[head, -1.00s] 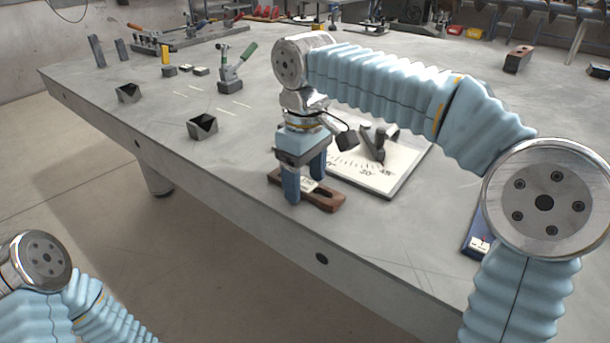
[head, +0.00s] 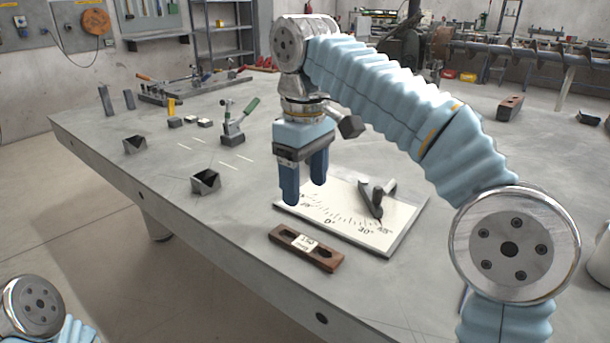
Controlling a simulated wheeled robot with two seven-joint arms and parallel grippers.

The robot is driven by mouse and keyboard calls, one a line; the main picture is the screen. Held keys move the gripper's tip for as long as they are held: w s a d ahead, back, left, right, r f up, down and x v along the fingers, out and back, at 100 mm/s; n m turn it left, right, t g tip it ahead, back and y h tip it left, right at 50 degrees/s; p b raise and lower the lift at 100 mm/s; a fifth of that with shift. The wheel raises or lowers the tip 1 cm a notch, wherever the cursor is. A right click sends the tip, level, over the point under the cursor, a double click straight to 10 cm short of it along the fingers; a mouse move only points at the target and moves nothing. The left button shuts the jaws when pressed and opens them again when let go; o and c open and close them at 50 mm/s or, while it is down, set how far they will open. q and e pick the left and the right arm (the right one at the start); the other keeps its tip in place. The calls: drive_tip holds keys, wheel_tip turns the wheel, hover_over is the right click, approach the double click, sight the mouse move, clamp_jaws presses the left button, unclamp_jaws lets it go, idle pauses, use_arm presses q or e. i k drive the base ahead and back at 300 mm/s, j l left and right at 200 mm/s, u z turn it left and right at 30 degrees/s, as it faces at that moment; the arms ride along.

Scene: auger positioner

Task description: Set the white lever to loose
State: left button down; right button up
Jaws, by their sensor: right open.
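A white plate (head: 345,222) with a printed angle scale lies on the grey table. A dark pointer (head: 371,199) stands on it, its tip towards the right part of the scale. A short pale lever-like piece (head: 388,187) shows behind the pointer; it seems to be the white lever, but its setting cannot be read. No "loose" mark is legible. My right gripper (head: 304,188) points down, open and empty, above the plate's left edge, left of the lever and apart from it. My left gripper is out of view; only part of my left arm shows at lower left.
A brown slotted block (head: 306,248) with a white label lies in front of the plate. Two dark V-blocks (head: 205,181) and a green-handled clamp (head: 238,122) stand to the left. The table's front edge is clear.

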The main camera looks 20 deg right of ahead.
sight(391, 186)
drive_tip(key=i+j+z, duration=0.45)
drive_tip(key=j, duration=0.15)
drive_tip(key=i+j+z, duration=0.1)
drive_tip(key=j+z, duration=0.15)
drive_tip(key=j, duration=0.1)
